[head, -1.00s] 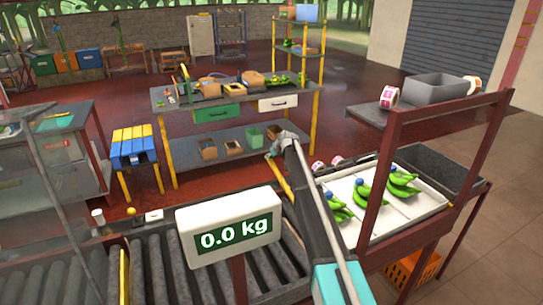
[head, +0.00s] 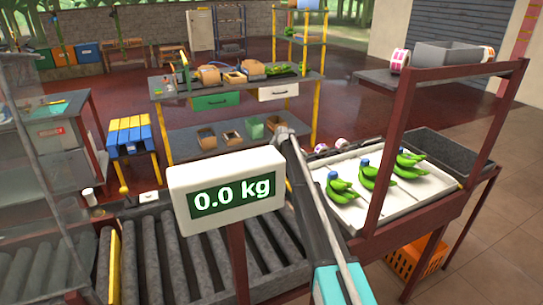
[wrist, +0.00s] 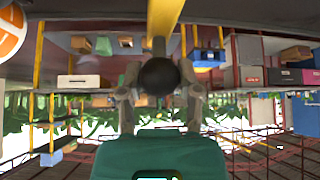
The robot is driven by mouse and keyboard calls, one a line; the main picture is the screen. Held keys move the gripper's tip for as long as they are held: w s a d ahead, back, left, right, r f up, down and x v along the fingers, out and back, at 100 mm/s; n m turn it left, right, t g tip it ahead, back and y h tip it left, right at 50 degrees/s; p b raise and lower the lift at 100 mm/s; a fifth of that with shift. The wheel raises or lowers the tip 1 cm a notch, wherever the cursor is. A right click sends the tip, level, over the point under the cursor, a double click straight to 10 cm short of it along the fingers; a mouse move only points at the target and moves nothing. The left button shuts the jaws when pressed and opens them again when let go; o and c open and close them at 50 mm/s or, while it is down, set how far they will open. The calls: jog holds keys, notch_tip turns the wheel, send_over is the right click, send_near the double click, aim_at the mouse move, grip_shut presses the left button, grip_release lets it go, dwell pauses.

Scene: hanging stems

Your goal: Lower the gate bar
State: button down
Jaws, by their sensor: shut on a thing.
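The gate bar (wrist: 166,18) is a yellow bar with a dark round knob (wrist: 158,76) at its near end in the wrist view. My gripper (wrist: 158,82) is shut on the knob, with one finger on each side. The bar runs from the knob to the top edge of that view, and its far end is out of the picture. In the head view I cannot make out the held bar or my fingers; my own arm and the scale display (head: 227,193) cover that area.
The scale display reads 0.0 kg and stands before a roller conveyor (head: 185,265). A white tray (head: 345,215) with green banana bunches (head: 376,174) lies at right, beside a dark red frame (head: 388,155). A work table (head: 235,84) stands behind.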

jog(key=shift+d+f+b, duration=0.1)
jog(key=shift+f+b, duration=0.3)
jog(key=shift+f, duration=0.1)
jog(key=shift+f, duration=0.1)
jog(key=c, duration=0.6)
grip_release()
jog(key=shift+f, duration=0.1)
jog(key=shift+c, duration=0.2)
jog(key=o, duration=0.4)
jog(key=shift+w+f, duration=0.15)
jog(key=shift+w, duration=0.05)
jog(key=shift+c, duration=0.2)
jog(key=shift+s, duration=0.1)
